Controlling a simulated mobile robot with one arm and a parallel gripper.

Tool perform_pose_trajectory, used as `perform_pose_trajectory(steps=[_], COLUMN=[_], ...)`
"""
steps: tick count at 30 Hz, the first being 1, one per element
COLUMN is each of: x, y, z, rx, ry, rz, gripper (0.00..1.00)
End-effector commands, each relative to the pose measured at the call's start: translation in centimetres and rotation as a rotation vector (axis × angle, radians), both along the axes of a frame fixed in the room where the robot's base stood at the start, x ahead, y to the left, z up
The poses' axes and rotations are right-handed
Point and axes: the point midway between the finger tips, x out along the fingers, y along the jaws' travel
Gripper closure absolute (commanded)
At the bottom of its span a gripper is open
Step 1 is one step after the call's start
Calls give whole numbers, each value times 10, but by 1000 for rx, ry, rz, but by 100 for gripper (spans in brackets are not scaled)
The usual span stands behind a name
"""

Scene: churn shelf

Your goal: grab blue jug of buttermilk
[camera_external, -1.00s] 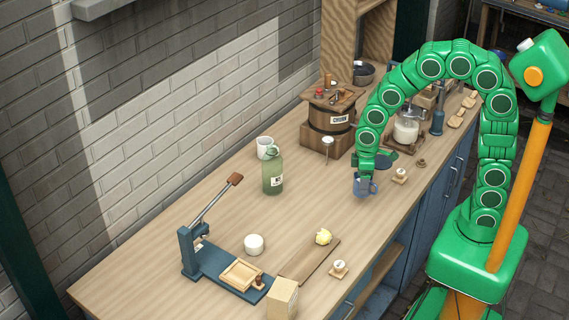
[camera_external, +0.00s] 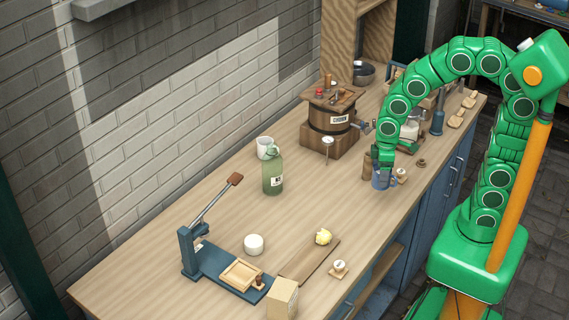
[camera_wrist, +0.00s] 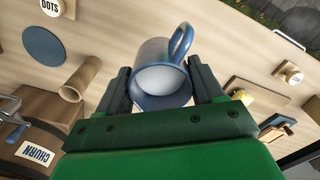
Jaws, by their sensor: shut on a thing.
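The blue jug (camera_external: 384,181) is at the lower end of my arm, near the right edge of the counter. In the wrist view the jug (camera_wrist: 151,50) is between my two dark fingers, its handle toward the upper right, with white liquid inside. My gripper (camera_external: 383,166) is shut on the jug; in the wrist view my gripper (camera_wrist: 160,82) has a finger on either side of it. I cannot tell whether the jug's base touches the counter.
A wooden cylinder (camera_external: 368,171) stands close to the left of the jug. The churn (camera_external: 331,120) is behind it. A green bottle (camera_external: 272,171) and a white mug (camera_external: 264,147) stand left. A blue press (camera_external: 197,262) is at the front left. The counter's middle is clear.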

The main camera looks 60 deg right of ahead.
Motion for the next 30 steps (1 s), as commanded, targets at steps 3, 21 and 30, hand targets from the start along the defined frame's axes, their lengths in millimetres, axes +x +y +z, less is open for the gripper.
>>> perform_pose_trajectory(steps=[3, 21, 30], x=[-8, -44, -54], y=[-2, -12, -15], z=[4, 20, 25], rx=[1, -1, -1], ry=[-2, 1, 1], rz=[0, 0, 0], gripper=[73, 73, 73])
